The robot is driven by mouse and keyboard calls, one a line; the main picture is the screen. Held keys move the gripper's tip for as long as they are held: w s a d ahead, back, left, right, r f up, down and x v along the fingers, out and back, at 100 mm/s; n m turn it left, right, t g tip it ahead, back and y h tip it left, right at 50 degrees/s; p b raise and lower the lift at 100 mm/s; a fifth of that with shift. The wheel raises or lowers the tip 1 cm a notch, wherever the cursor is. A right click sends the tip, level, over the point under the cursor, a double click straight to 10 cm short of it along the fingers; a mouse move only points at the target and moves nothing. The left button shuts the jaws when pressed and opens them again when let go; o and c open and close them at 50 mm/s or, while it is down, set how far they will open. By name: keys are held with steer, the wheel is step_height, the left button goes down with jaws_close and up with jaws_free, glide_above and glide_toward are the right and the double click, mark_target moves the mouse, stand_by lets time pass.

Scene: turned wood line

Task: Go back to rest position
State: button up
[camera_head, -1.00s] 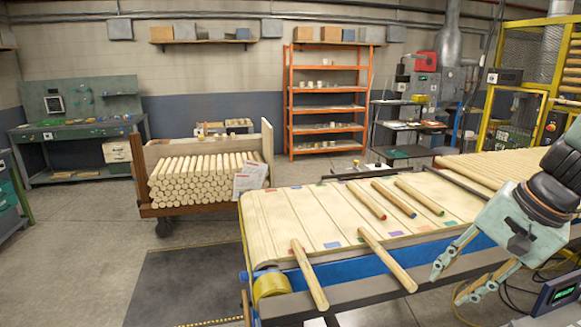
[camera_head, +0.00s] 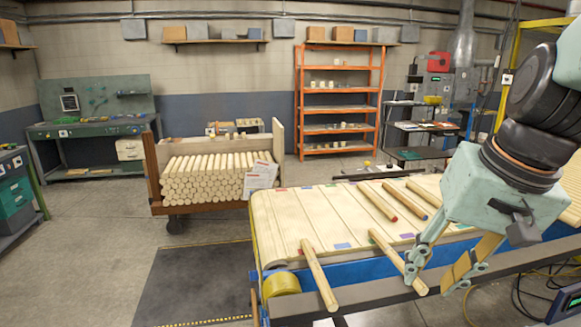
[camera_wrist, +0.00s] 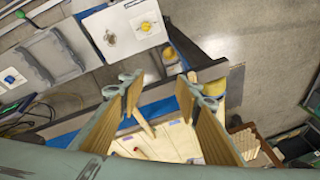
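My gripper (camera_head: 428,284) is at the right of the head view, pointing down by the conveyor's front edge. The wrist view shows its two fingers (camera_wrist: 161,88) spread apart with nothing held between them. On the pale slatted conveyor (camera_head: 285,222), a bare wooden rod (camera_head: 319,275) juts over the front edge. A second rod (camera_head: 390,253) juts out to its right, and a gripper finger overlaps its near end in the head view. Behind them lie a red-ended rod (camera_head: 376,202), a blue-ended rod (camera_head: 405,199) and another rod (camera_head: 424,193), whose near end is hidden by my arm.
A cart of stacked rods (camera_head: 212,180) stands left of the conveyor. An orange shelf rack (camera_head: 338,103) and a green workbench (camera_head: 88,128) stand at the back. A dark mat (camera_head: 195,285) lies on open floor at front left. A display box (camera_head: 567,303) is at lower right.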

steer(key=s+a+n+h+b, duration=0.1)
steer(key=s+a+n+b, duration=0.1)
steer(key=s, duration=1.4)
steer(key=shift+a+r+n+t, duration=0.35)
steer(key=shift+a+n, duration=0.25)
steer(key=shift+a, duration=0.25)
